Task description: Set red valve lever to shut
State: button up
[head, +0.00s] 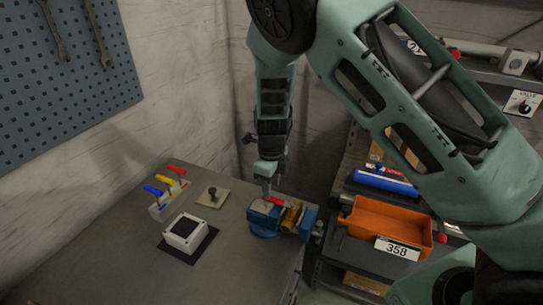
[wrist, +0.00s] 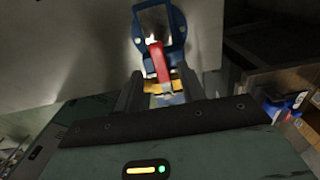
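The red valve lever (head: 275,201) is on a brass valve (head: 291,216) held in a blue vise (head: 264,219) near the bench's right end. My gripper (head: 267,190) points down just above the lever, partly hiding it. In the wrist view the red lever (wrist: 158,62) lies lengthwise, in line with the gap between the two dark fingers of my gripper (wrist: 158,88). The fingers stand apart with space on both sides of the lever, so the gripper is open. I cannot tell how deep the lever sits between them. The blue vise (wrist: 177,22) shows behind.
A block with red, yellow and blue levers (head: 166,190), a small plate with a knob (head: 213,196) and a white box (head: 186,232) stand on the bench. Right of the vise is a shelf with an orange bin (head: 382,223). A wall rises behind the bench.

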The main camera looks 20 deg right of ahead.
notch_tip(320, 180, up, 14)
jog(key=b, duration=0.2)
dwell(0.4)
jog(key=s+a+f+n+b, duration=0.1)
jog(key=s+a+n+b, duration=0.2)
jog(key=s+n, duration=1.2)
jog(key=s+a+f+n+b, duration=0.2)
jog(key=s+a+n+b, duration=0.1)
jog(key=s+n, duration=1.2)
jog(key=n, duration=0.5)
jog(key=shift+s+a+f+y, duration=0.15)
jog(key=shift+s+f+y, duration=0.15)
jog(key=shift+s, duration=0.1)
